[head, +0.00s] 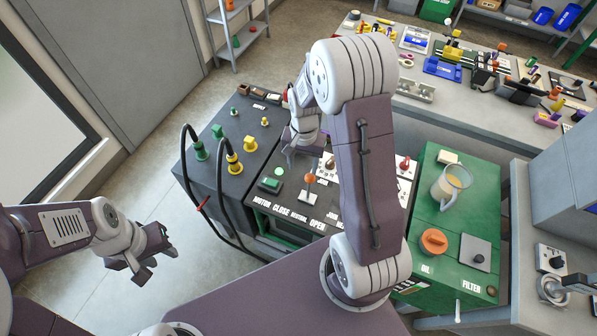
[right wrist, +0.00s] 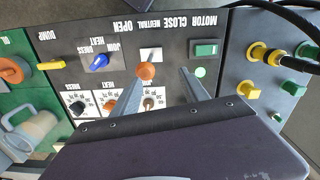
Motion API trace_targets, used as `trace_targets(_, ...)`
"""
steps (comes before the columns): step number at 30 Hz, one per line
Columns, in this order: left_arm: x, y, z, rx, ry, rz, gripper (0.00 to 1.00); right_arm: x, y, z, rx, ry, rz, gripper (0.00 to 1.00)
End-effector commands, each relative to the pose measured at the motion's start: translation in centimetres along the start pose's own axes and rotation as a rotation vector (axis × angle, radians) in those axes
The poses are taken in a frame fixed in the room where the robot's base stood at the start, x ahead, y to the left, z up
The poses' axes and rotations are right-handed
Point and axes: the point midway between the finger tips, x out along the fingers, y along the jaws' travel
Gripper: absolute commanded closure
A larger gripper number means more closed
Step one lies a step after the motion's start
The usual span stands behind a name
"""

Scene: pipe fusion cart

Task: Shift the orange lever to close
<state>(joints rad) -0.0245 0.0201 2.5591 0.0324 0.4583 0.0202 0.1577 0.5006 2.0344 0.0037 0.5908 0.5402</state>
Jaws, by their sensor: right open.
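The orange lever (head: 310,178) has a round orange knob and stands on a white plate (head: 307,195) on the dark panel, behind the printed words CLOSE, NEUTRAL and OPEN. Its knob (right wrist: 145,71) shows large in the right wrist view; I cannot tell its exact tilt. My right gripper (head: 303,158) is open just above and behind the lever. In the right wrist view its two fingers (right wrist: 160,66) reach down on either side of the knob, which is nearer the left finger; contact is not clear. My left gripper (head: 152,262) is open and empty, away from the cart at the left.
A green motor button (head: 271,182) sits left of the lever. A blue knob (right wrist: 97,63) and dials lie on its other side. Black and yellow cable plugs (head: 234,160) stand on the left box. A green unit with a jug (head: 449,186) is at right.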

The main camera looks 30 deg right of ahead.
Motion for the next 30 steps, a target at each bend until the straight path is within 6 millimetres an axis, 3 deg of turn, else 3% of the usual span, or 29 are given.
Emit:
trace_targets(8, -0.4, 0.0, 0.0, 0.0, -0.001, 0.0, 0.64, 0.3, -0.3, 0.0, 0.006, -0.005, 0.009, 0.48)
trace_targets(15, -0.9, 0.0, -0.1, 0.0, 0.0, 0.0, 0.64, 5.0, -1.1, 0.1, 0.005, -0.01, 0.021, 0.48)
trace_targets(21, -1.2, 0.0, -0.1, 0.0, 0.0, 0.0, 0.64, 8.2, -0.6, 0.1, 0.006, -0.008, 0.014, 0.48)
trace_targets(30, -1.2, 0.0, -0.1, 0.0, 0.0, 0.0, 0.64, 8.8, 0.3, 0.1, 0.008, -0.003, 0.003, 0.48)
